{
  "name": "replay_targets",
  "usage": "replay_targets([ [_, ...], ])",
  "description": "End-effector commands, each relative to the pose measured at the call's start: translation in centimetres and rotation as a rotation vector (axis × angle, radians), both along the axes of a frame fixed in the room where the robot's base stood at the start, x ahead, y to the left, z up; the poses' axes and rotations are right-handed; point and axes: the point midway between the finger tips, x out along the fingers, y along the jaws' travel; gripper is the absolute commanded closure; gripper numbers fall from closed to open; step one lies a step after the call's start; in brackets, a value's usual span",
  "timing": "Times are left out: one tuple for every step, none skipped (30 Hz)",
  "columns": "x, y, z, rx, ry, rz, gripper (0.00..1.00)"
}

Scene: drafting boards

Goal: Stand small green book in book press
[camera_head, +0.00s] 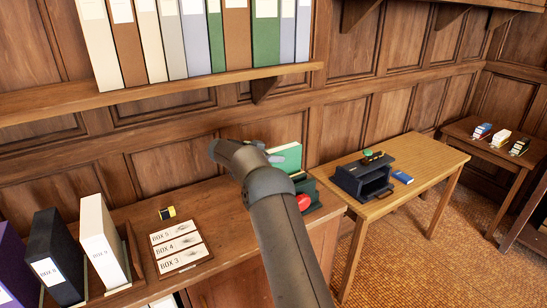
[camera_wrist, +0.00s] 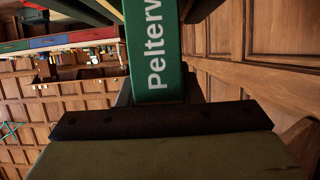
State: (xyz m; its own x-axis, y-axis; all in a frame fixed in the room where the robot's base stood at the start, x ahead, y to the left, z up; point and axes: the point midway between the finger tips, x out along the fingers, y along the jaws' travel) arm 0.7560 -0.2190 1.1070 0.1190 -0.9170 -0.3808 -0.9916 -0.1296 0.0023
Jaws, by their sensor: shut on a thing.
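My gripper (camera_wrist: 158,92) is shut on the green book, whose spine has white lettering (camera_wrist: 153,45) in the wrist view. In the head view the green book (camera_head: 287,157) shows just right of my arm, with a pale edge. It is directly above or at a dark green press-like object (camera_head: 307,184) with a round red knob (camera_head: 303,202) on the wooden cabinet top. My arm hides the gripper and part of this object in the head view. I cannot tell whether the book touches it or stands inside.
Left on the cabinet are box files (camera_head: 100,240), a small yellow-and-black item (camera_head: 167,213) and a labelled card board (camera_head: 180,247). A binder shelf (camera_head: 200,88) hangs above. A table (camera_head: 420,155) at right holds a dark open-fronted box (camera_head: 352,180) and a blue book (camera_head: 402,177).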

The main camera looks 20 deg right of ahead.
Motion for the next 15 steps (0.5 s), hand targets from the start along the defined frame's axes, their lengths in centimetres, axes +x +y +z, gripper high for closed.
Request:
replay_targets([
  [0.0,0.0,-0.1,-0.005,-0.001,0.001,1.00],
  [0.0,0.0,-0.4,-0.005,-0.002,0.001,1.00],
  [0.0,0.0,-0.7,-0.005,-0.004,0.000,1.00],
  [0.0,0.0,-0.8,-0.005,-0.004,0.000,1.00],
  [0.0,0.0,-0.9,-0.005,-0.005,-0.001,1.00],
  [0.0,0.0,-0.9,-0.005,-0.006,-0.001,1.00],
  [0.0,0.0,-0.9,-0.005,-0.006,0.000,1.00],
  [0.0,0.0,-0.9,-0.005,-0.006,0.000,1.00],
  [0.0,0.0,-0.9,-0.004,-0.006,0.000,1.00],
  [0.0,0.0,-0.9,-0.004,-0.006,0.000,1.00],
  [0.0,0.0,-0.9,-0.004,-0.005,-0.001,1.00],
  [0.0,0.0,-1.0,-0.004,-0.005,-0.001,1.00],
  [0.0,0.0,-1.0,-0.004,-0.005,-0.001,1.00],
  [0.0,0.0,-1.1,-0.004,-0.005,-0.001,1.00],
  [0.0,0.0,-1.4,-0.002,-0.002,0.000,0.56],
])
